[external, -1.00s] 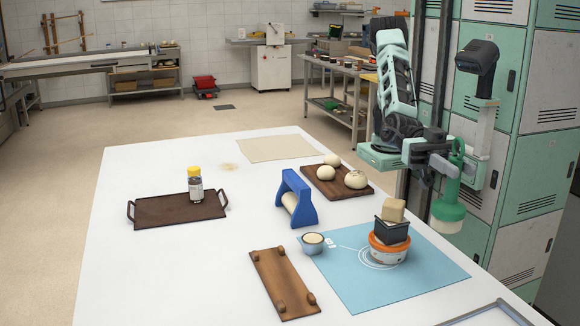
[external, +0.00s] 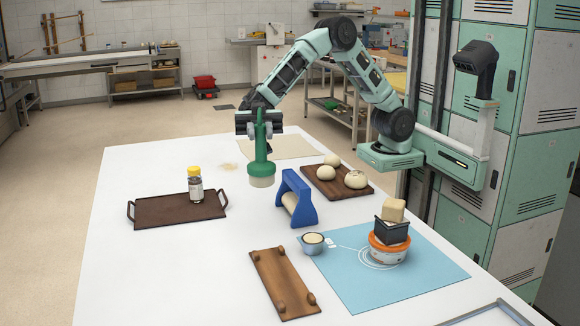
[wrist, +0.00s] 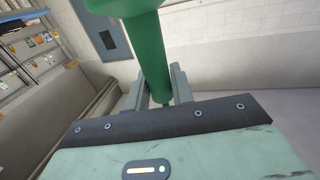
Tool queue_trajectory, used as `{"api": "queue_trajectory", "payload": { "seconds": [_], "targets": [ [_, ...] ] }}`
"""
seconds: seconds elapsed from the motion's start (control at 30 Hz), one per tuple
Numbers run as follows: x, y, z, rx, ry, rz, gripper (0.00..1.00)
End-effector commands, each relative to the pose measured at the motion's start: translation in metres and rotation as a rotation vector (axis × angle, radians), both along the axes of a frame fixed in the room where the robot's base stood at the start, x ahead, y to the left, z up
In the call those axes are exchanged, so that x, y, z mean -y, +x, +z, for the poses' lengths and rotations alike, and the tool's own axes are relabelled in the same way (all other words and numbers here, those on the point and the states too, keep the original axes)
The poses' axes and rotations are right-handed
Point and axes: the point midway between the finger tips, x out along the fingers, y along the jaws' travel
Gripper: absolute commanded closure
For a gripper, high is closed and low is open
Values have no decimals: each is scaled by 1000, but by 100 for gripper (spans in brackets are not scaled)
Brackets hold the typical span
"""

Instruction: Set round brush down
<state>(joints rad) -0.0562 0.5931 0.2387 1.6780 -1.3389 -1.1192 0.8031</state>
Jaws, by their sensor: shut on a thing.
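The round brush (external: 261,165) has a green handle and head with pale bristles at the bottom. It hangs upright, bristles down, over the white table (external: 240,250). My gripper (external: 260,124) is shut on its handle, near the top. In the external view the brush appears between the dark brown tray and the blue stand; I cannot tell exactly how high the bristles are above the table. In the wrist view the green brush handle (wrist: 150,55) runs between the two fingers, and its bristles are out of that view.
A dark tray (external: 150,212) holds a yellow-capped jar (external: 195,184). A blue stand (external: 303,205) holds a pale roller. A board (external: 322,187) bears dough balls. A blue mat (external: 350,290) carries a stacked tub and boxes. White table is bare between tray and blue stand.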

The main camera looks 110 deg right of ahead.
Motion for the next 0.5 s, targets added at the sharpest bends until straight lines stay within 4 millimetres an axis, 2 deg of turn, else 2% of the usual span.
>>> {"api": "queue_trajectory", "payload": {
  "seconds": [0.1,0.2,0.5],
  "targets": [
    [22,7,-2,0,1,-7,100],
    [17,5,-23,-4,0,-2,100],
    [17,5,-63,-3,1,-3,100]
  ]
}}
